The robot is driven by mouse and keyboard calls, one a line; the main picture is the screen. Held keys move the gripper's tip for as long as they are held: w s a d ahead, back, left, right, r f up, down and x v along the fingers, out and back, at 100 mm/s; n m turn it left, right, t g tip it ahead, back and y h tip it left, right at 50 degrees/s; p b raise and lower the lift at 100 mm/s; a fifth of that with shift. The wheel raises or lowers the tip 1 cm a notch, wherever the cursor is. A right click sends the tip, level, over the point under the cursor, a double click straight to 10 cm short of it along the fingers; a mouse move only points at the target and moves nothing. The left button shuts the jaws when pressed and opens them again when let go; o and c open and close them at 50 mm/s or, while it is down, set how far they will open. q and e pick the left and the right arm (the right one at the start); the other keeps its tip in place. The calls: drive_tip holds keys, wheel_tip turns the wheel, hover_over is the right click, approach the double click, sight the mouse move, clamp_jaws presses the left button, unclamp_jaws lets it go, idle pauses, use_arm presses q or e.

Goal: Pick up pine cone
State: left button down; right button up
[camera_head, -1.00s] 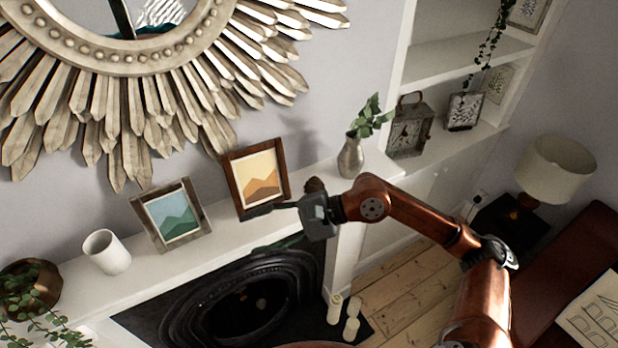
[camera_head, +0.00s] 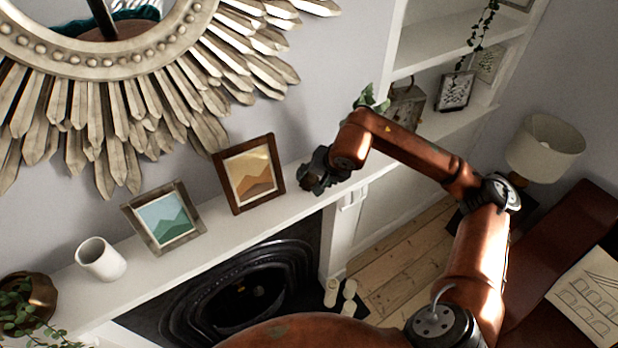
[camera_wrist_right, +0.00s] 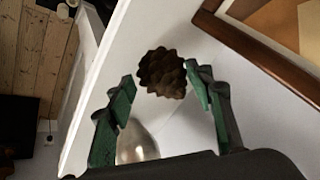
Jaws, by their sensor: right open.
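The pine cone (camera_wrist_right: 162,74) is brown and scaly and sits on the white mantel shelf (camera_head: 225,228). In the right wrist view it lies between and just beyond the tips of my right gripper's green-padded fingers. My right gripper (camera_head: 312,178) is open, low over the mantel to the right of the orange framed picture (camera_head: 249,174). In the head view the gripper mostly hides the pine cone. I cannot tell whether the fingers touch it. My left gripper is not in view.
A silvery vase (camera_wrist_right: 137,146) stands close to the fingers in the wrist view. A green framed picture (camera_head: 163,217), a white cup (camera_head: 101,259) and a potted plant stand further left on the mantel. A large sunburst mirror (camera_head: 110,70) hangs above. A fireplace opening is below.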

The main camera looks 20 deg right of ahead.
drive_tip(key=shift+x, duration=0.9)
drive_tip(key=c, duration=0.7)
drive_tip(key=shift+o, duration=0.2)
drive_tip(key=shift+r, duration=0.2)
